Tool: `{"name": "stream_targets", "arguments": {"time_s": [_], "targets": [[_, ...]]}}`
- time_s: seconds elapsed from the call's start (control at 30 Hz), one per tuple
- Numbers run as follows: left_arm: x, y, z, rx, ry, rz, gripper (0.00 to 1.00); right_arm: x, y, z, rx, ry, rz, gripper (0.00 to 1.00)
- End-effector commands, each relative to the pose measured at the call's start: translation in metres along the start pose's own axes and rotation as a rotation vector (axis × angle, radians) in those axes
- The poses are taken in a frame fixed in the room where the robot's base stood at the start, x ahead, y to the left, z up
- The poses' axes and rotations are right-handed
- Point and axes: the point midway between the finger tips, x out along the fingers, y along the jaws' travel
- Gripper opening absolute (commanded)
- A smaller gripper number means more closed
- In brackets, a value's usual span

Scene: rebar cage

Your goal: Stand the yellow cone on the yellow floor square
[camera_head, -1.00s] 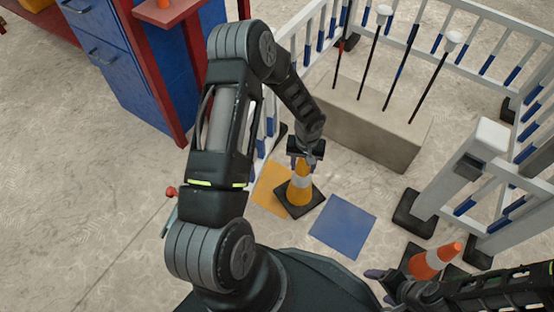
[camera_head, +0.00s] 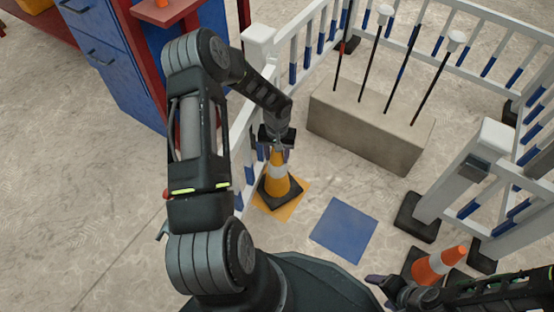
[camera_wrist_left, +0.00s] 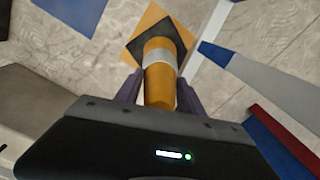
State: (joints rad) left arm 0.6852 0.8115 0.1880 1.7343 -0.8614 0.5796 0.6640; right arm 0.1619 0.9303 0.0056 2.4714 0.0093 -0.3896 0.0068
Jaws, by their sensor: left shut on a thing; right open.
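The yellow cone (camera_head: 278,180) has a white band and a black square base. My left gripper (camera_head: 277,150) is shut on its top, and the cone hangs nearly upright. The cone is over the yellow floor square (camera_head: 290,208), whose near and right parts show past the base. I cannot tell whether the base touches the floor. In the left wrist view the cone (camera_wrist_left: 160,85) is between the two fingers, with the yellow square (camera_wrist_left: 151,17) behind its base. My right gripper (camera_head: 378,292) is open and empty at the bottom right.
A blue floor square (camera_head: 344,230) lies right of the yellow one. An orange cone (camera_head: 438,264) stands near my right arm. A white fence (camera_head: 243,130) runs close beside the yellow square on the left. A concrete block (camera_head: 365,130) with upright rods stands behind.

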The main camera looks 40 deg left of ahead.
Motion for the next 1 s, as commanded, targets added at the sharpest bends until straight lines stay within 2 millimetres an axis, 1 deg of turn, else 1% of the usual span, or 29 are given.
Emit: {"name": "stream_targets", "arguments": {"time_s": [0.03, 0.13, 0.43, 0.57, 0.6, 0.83, 1.0], "targets": [[0.013, 0.000, 0.001, -0.001, -0.002, 0.001, 0.00, 0.009, 0.003, 0.000, 0.000, 0.001, 0.000, 0.72], [0.023, 0.000, 0.000, -0.001, -0.001, 0.000, 0.00, 0.014, 0.004, 0.000, 0.001, 0.004, 0.000, 0.72], [0.023, 0.000, 0.000, 0.000, 0.000, 0.000, 0.00, 0.013, 0.004, -0.001, 0.001, 0.007, 0.000, 0.72], [0.027, 0.000, 0.000, 0.000, 0.000, 0.000, 0.00, 0.017, 0.005, -0.001, 0.001, 0.008, 0.000, 0.72], [0.026, 0.000, 0.001, -0.001, -0.001, 0.000, 0.49, 0.015, 0.005, -0.002, 0.001, 0.008, 0.000, 0.72], [0.026, 0.000, 0.001, 0.000, -0.001, 0.000, 0.68, 0.015, 0.004, -0.002, 0.001, 0.008, 0.000, 0.72], [0.026, 0.000, 0.001, 0.000, -0.001, 0.000, 0.68, 0.015, 0.004, -0.002, 0.001, 0.008, 0.000, 0.72]]}}
